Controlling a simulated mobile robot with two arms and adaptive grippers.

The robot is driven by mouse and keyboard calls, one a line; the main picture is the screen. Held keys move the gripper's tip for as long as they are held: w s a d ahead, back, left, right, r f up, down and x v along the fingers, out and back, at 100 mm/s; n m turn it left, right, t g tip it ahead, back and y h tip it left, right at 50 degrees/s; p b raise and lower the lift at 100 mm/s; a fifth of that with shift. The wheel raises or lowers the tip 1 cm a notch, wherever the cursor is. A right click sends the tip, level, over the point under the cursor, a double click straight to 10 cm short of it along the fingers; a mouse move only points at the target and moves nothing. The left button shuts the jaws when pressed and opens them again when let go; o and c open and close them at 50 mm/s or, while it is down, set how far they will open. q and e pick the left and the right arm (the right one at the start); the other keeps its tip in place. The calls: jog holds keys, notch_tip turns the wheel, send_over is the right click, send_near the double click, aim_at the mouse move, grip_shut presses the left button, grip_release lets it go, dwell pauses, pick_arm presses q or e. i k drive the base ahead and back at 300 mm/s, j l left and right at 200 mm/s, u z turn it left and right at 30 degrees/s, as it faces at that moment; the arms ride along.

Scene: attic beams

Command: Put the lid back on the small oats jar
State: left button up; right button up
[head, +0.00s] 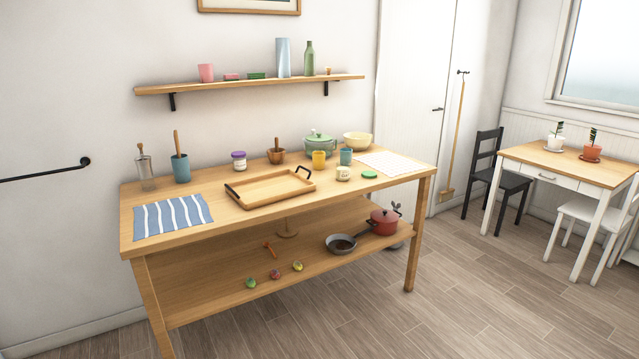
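A small cream jar (343,173), which looks like the oats jar, stands upright near the front right of the wooden table (240,226). Its label is too small to read. A flat green disc that looks like its lid (370,175) lies on the table just right of the jar, apart from it. Neither of my grippers is in view.
A wooden tray (270,188) lies left of the jar. A yellow mug (319,160), a blue cup (346,156) and a green pot (320,145) stand behind it. A checked cloth (395,163) lies to the right. Floor before the table (340,320) is clear.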

aim_at(342, 166)
jog(key=i+z, duration=0.15)
jog(key=i, duration=0.35)
jog(key=i+j+z, duration=0.15)
jog(key=i, duration=0.35)
jog(key=i+j+z, duration=0.15)
jog(key=i, duration=0.35)
jog(key=i+j+z, duration=0.25)
jog(key=i+z, duration=0.15)
jog(key=i+j+z, duration=0.9)
jog(key=j, duration=0.2)
